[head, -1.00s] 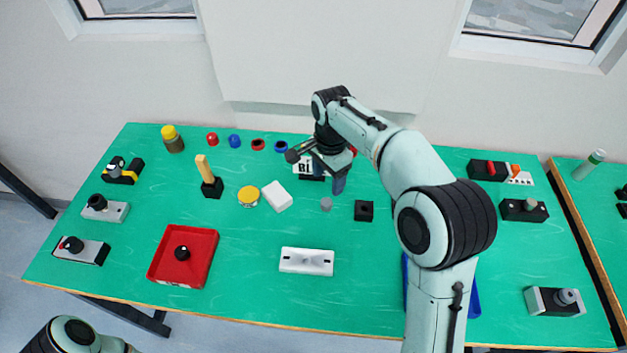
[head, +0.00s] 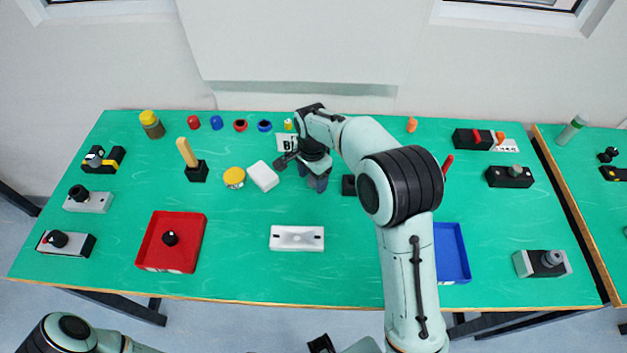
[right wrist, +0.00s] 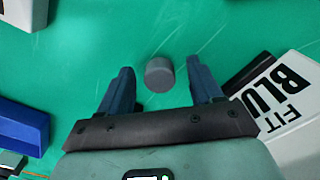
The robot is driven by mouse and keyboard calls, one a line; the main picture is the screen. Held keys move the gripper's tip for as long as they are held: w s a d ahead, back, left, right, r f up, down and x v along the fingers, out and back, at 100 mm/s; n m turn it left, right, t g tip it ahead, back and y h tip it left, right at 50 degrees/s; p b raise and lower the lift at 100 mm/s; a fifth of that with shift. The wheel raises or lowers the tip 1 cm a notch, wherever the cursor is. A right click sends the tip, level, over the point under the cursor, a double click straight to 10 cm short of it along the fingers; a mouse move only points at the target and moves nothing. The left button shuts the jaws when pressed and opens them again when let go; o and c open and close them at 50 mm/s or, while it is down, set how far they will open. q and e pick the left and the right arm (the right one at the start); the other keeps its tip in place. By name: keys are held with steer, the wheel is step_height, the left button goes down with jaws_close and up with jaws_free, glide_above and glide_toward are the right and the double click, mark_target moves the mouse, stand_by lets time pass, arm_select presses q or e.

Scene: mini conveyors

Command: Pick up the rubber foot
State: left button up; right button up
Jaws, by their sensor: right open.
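The rubber foot is a small grey cylinder (right wrist: 159,76) on the green table, seen in the right wrist view. My right gripper (right wrist: 160,67) is open, with its two blue fingers on either side of the foot. Neither finger visibly touches it, and its height above the foot is hard to tell. In the head view my right gripper (head: 317,185) is low over the middle of the table and hides the foot. My left gripper is not in view; only part of that arm shows at the bottom left.
A white block (head: 263,176) lies left of the right gripper, and a black block (head: 348,185) lies just right of it. A "FIT BLU" sign (right wrist: 285,95) stands close to one finger. A white plate (head: 297,238), red tray (head: 150,252) and blue tray (head: 462,279) are nearer.

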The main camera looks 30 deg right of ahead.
steer(key=shift+f, duration=0.65)
steer(key=c, duration=1.1)
steer(key=shift+r, duration=0.15)
